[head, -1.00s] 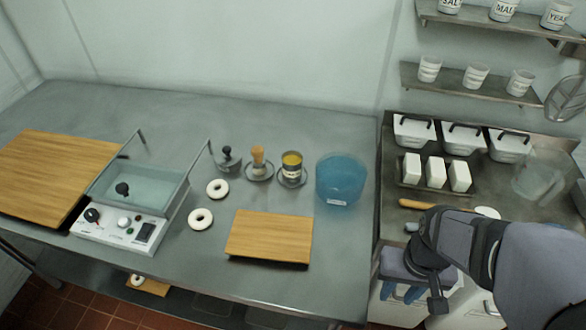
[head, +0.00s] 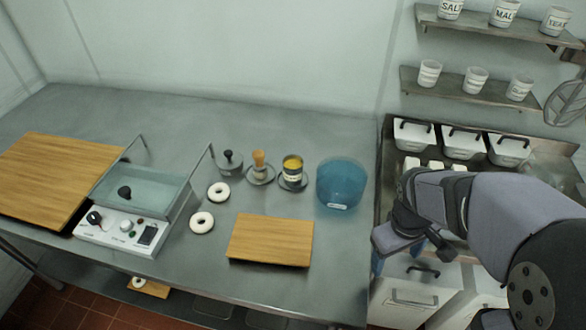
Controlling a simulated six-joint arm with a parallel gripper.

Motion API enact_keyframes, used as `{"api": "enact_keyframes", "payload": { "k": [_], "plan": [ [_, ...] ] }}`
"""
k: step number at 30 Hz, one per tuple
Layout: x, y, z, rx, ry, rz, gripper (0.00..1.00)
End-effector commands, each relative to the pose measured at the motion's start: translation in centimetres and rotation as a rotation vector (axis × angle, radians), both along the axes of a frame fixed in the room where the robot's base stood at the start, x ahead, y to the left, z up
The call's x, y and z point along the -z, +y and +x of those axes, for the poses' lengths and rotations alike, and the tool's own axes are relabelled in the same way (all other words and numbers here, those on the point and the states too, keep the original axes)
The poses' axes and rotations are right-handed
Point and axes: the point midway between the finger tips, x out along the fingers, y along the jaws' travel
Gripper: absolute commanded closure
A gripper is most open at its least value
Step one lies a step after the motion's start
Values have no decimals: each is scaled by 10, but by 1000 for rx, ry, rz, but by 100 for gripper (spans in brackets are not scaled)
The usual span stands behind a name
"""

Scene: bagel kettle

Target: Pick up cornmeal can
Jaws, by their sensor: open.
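The cornmeal can (head: 292,167), a small can with a dark and pale label and yellow at its top, stands upright on a small grey saucer on the steel table. The rest of the fingers is largely hidden.
A wooden board (head: 270,240) lies in front of the can. Two white bagels (head: 202,222) and a kettle unit (head: 135,205) are to the left. Bare table lies right of the board.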

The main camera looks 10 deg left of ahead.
Motion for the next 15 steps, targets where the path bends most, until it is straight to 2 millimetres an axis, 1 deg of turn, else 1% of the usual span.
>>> {"api": "enact_keyframes", "payload": {
  "k": [1,2,3,5,6,8,9,11,12,13,14,15],
  "plan": [
    [-9,10,25,-161,-8,-40,32],
    [-13,15,40,-269,-12,-69,32],
    [-18,24,60,-417,-17,-112,32],
    [-26,41,91,-641,-23,-182,32],
    [-31,53,111,-788,-25,-233,32],
    [-38,75,140,-1002,-26,-314,32],
    [-43,91,157,-1134,-26,-367,32],
    [-50,114,180,-1317,-23,-449,32],
    [-54,130,193,-1431,-19,-506,32],
    [-57,142,203,-1513,-15,-547,32],
    [-54,157,204,-1589,-9,-566,32],
    [-51,176,203,-1681,-6,-582,32]
  ]
}}
